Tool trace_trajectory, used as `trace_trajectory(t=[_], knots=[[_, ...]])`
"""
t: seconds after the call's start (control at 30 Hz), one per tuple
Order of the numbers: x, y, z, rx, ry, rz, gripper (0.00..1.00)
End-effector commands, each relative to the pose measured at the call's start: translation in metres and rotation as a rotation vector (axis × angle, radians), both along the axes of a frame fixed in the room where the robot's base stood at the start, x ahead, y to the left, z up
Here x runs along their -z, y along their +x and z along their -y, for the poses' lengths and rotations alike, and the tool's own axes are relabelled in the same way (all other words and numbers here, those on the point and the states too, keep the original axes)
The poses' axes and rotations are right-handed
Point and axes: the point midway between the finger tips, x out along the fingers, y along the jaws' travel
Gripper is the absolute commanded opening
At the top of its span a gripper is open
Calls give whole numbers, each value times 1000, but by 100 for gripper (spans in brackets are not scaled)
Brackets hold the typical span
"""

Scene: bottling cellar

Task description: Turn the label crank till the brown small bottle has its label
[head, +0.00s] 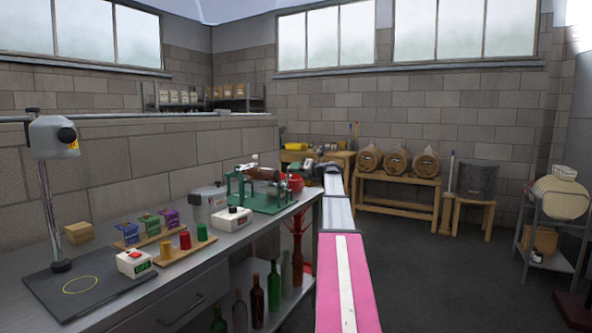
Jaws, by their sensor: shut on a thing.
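The label machine, a green frame (268,203), stands at the far right end of the steel bench. The brown small bottle (262,172) lies on its side across the top of the frame. I cannot make out at this size whether a label is on it. My gripper (309,168) is at the right end of the machine, at the far end of my outstretched arm. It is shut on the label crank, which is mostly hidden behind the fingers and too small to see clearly.
A red bowl-like thing (296,183) is close by my gripper. Several bottles (273,287) stand on the lower shelf. The floor (430,270) to the right is clear.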

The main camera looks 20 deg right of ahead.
Motion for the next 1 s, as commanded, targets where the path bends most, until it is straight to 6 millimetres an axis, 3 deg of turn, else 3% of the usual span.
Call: trace_trajectory(t=[0.2,0.23,0.3,0.67,1.0], knots=[[5,-2,-1,-3,-7,-7,0],[5,-2,-1,-3,-7,-7,27],[4,-2,-1,-3,-6,-6,46],[2,-5,2,-1,-3,-3,46],[3,-50,36,1,-4,-3,46]])
